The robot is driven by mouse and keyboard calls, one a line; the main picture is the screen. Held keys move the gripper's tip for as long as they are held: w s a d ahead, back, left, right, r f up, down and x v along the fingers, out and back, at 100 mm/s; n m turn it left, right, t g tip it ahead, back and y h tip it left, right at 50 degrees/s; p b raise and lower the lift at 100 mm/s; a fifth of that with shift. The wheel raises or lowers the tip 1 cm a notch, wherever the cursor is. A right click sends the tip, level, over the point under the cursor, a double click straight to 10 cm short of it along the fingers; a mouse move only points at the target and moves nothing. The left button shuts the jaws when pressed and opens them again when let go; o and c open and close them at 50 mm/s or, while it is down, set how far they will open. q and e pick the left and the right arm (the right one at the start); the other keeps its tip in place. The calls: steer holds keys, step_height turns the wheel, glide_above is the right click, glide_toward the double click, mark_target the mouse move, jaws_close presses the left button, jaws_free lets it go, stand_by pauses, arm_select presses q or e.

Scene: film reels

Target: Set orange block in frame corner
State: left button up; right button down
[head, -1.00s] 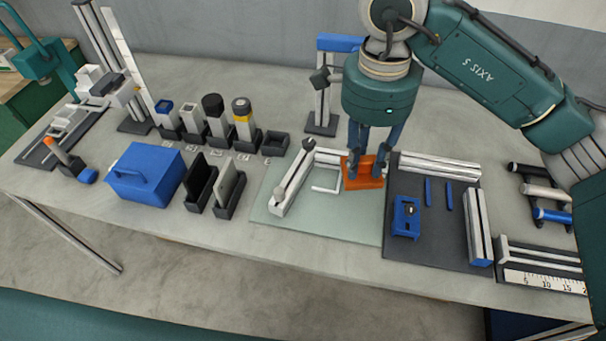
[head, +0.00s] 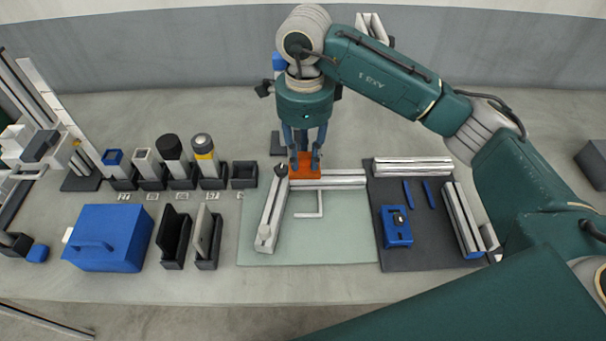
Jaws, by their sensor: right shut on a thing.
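The orange block (head: 307,171) is in my right gripper (head: 304,160), whose fingers are shut on it from above. The frame is two silver profile bars on a pale green mat (head: 350,240): a slanted left bar (head: 270,218) and a back bar (head: 335,181). The block is at the corner where the bars meet, overlapping the back bar's left end in the head view. I cannot tell whether it touches both bars or rests fully down. A thin white L-shaped piece (head: 319,206) lies inside the corner. My left gripper is not in view.
A dark mat at right holds a blue clamp-like part (head: 396,229), two blue strips and silver bars (head: 413,167). At left are a blue box (head: 108,238), dark slotted holders (head: 174,240) and a row of canisters (head: 173,152). The green mat's front is clear.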

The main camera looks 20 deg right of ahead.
mark_target(304, 165)
step_height(304, 165, down, 4)
steer(key=shift+r+p, duration=0.2)
steer(key=shift+p, duration=0.15)
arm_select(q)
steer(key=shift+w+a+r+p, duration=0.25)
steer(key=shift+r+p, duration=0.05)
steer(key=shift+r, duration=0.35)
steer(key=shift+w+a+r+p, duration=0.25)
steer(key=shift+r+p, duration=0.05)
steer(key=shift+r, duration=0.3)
arm_select(e)
step_height(304, 165, down, 4)
steer(key=shift+f, duration=0.25)
steer(key=shift+f, duration=0.1)
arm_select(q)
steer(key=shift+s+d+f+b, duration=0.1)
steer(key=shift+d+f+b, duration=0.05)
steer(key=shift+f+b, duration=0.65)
arm_select(e)
steer(key=shift+f, duration=0.55)
steer(key=c, duration=1.4)
jaws_free()
steer(key=shift+c, duration=0.2)
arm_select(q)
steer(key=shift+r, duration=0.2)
arm_select(e)
steer(key=shift+r, duration=0.15)
